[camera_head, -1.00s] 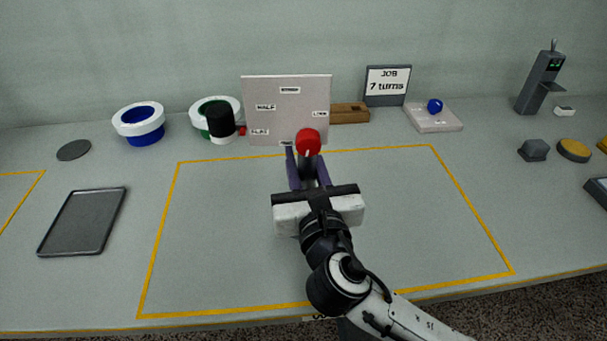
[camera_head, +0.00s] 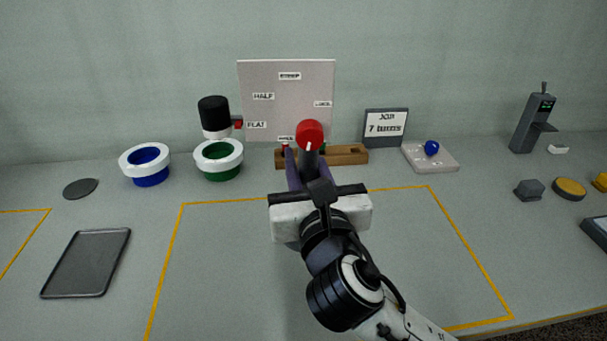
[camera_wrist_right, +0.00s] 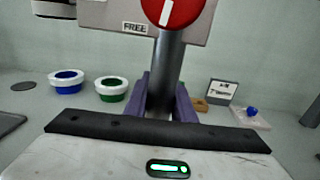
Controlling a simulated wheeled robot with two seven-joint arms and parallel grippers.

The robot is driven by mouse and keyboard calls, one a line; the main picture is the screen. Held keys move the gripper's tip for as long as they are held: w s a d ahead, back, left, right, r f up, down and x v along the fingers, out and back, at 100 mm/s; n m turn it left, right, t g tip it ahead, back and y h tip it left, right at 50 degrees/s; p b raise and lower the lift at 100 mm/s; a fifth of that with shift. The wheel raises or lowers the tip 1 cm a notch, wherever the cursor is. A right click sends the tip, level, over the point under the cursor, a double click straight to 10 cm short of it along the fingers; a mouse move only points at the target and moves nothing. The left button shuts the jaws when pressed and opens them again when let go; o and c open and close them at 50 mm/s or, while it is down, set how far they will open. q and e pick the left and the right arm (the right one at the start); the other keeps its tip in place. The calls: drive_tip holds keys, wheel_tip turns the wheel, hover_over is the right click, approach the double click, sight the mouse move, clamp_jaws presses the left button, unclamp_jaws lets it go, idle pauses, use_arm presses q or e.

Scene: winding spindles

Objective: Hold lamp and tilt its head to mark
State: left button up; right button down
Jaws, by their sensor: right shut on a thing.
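The lamp has a pale board (camera_head: 287,85) with labels STEEP, HALF, FLAT, LOCK and FREE. Its black head (camera_head: 214,112) with a white rim stands out at the board's left, a small red pointer (camera_head: 238,124) beside FLAT. A red knob (camera_head: 309,134) with a white line sits on the grey post in front; in the wrist view the knob (camera_wrist_right: 172,10) has its line pointing down, near the FREE label (camera_wrist_right: 135,27). My right gripper (camera_head: 305,163) is shut on the grey post (camera_wrist_right: 166,75) below the knob. The lamp appears raised off the table. My left gripper is not in view.
A blue spool (camera_head: 146,164) and a green spool (camera_head: 219,160) stand behind left. A wooden block (camera_head: 345,154), a job sign (camera_head: 386,127) and a white base with a blue ball (camera_head: 431,158) stand behind. A dark tray (camera_head: 87,263) lies left. The yellow-outlined area is mostly clear.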

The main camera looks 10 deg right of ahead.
drive_tip(key=shift+r, duration=0.3)
drive_tip(key=shift+f, duration=0.1)
drive_tip(key=shift+f+b, duration=0.85)
drive_tip(key=shift+f, duration=0.8)
drive_tip(key=shift+f+b, duration=1.3)
drive_tip(key=shift+f, duration=2.1)
